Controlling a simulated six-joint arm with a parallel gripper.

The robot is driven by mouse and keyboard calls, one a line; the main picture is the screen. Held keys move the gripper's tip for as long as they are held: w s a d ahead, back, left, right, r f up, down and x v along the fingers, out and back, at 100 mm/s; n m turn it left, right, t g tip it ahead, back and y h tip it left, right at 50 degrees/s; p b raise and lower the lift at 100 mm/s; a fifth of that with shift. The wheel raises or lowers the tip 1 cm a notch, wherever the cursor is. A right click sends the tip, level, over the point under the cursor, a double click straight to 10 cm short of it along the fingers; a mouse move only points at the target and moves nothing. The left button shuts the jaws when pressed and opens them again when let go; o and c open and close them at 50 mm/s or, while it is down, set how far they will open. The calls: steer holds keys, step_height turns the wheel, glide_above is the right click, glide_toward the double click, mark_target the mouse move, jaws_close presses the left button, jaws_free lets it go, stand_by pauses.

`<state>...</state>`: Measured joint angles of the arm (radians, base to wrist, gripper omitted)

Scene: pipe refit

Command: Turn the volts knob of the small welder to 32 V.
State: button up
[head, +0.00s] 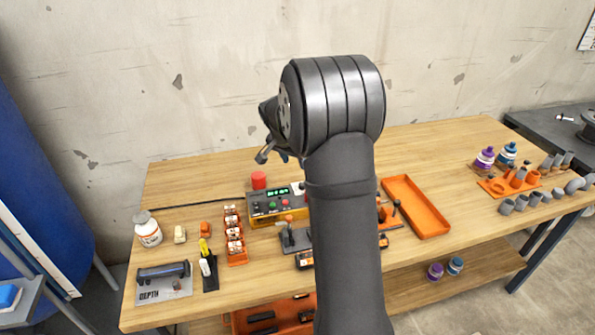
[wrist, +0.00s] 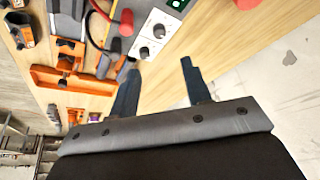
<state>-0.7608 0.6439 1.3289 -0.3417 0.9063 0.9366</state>
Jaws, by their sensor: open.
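A white panel with two dark round knobs (wrist: 152,36) shows in the wrist view, just beyond my fingertips; it appears to be the small welder. Its scale marks are too small to read, so I cannot tell which knob is volts or where it points. My gripper (wrist: 158,66) is open and empty, its two dark fingers apart, with the panel showing beyond the gap. In the head view my gripper (head: 268,153) is mostly hidden by my arm, above the back of the bench. A small white part (head: 298,188) beside my arm may be the welder; the rest is hidden.
An orange tray (head: 415,207) lies right. A black cable and red part (wrist: 126,22) sit near the panel.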

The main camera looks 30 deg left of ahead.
steer(key=v, duration=0.4)
steer(key=x, duration=1.7)
steer(key=shift+w+f, duration=0.15)
